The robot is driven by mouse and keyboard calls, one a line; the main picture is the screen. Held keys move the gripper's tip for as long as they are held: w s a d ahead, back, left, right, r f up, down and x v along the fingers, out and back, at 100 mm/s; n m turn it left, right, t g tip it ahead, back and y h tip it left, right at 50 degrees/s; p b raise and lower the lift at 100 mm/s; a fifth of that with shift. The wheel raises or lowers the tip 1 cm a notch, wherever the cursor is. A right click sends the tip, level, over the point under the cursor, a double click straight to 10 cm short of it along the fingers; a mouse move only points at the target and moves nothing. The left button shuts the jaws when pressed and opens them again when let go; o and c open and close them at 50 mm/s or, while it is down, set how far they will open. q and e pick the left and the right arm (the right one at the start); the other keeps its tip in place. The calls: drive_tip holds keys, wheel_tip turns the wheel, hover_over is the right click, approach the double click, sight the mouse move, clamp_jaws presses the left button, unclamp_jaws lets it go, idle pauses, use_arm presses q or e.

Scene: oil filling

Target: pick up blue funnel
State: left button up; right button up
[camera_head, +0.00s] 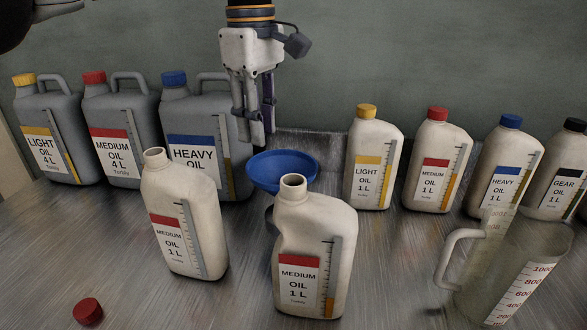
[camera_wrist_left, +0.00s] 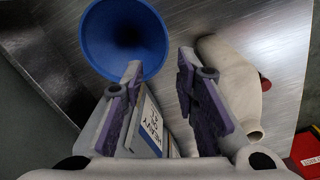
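The blue funnel (camera_head: 270,172) stands wide mouth up on the metal table, behind an uncapped bottle whose neck hides part of its front. Its spout is hidden in the head view. My left gripper (camera_head: 256,132) points down just above and slightly left of the funnel, apart from it. In the left wrist view the gripper (camera_wrist_left: 158,66) is open with nothing between its fingers. There, the round funnel (camera_wrist_left: 112,30) shows at the upper left, beyond the left finger, which overlaps its edge. My right gripper is not in view.
Two uncapped medium oil bottles (camera_head: 186,225) (camera_head: 310,250) stand in front. Large grey jugs (camera_head: 205,150) stand at left. Several capped bottles (camera_head: 430,165) stand at right. A clear measuring jug (camera_head: 505,265) is front right; a loose red cap (camera_head: 88,311) lies front left.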

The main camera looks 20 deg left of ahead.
sight(263, 188)
use_arm(q)
drive_tip(key=f, duration=1)
drive_tip(key=shift+s, duration=0.25)
clamp_jaws()
